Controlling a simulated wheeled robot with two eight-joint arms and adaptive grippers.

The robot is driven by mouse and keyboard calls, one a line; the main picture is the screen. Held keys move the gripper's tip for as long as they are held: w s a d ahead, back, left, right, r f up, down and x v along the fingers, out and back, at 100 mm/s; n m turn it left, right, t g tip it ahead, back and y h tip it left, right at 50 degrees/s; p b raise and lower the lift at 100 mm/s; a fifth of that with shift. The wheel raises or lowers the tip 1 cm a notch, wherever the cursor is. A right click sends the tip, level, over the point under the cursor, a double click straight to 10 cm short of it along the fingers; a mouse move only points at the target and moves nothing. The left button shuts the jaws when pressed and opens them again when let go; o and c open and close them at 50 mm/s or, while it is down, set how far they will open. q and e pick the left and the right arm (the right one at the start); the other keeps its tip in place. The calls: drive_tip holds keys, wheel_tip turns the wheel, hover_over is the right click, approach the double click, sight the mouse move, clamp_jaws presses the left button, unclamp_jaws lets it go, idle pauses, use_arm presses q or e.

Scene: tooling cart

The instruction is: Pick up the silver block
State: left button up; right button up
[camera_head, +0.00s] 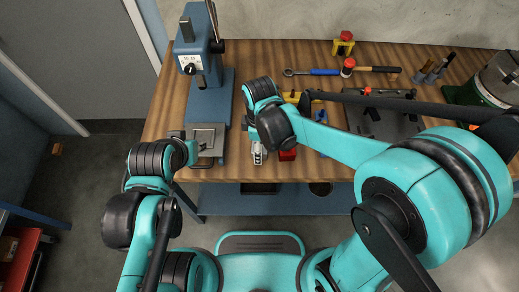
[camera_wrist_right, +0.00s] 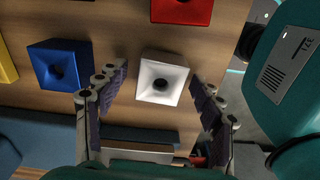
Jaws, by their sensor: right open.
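The silver block (camera_wrist_right: 148,90), a pale square block with a round dark hole in its top, is on the wooden table in the right wrist view. My right gripper (camera_wrist_right: 159,76) is open, with one finger on either side of the block in the picture and a gap showing at each side. How far the fingertips are above the table is hard to tell. In the head view my right gripper (camera_head: 258,153) points down near the table's front edge, and I cannot make out the silver block there. My left gripper (camera_head: 196,147) is by the press base; its fingers are unclear.
In the right wrist view, a blue block (camera_wrist_right: 58,64) lies left of the silver block and a red block (camera_wrist_right: 182,10) above it. A blue drill press (camera_head: 207,95) stands at the table's left. A hammer (camera_head: 375,69) and other tools lie at the back.

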drive_tip(key=c, duration=1.4)
drive_tip(key=shift+c, duration=0.2)
drive_tip(key=shift+r, duration=0.15)
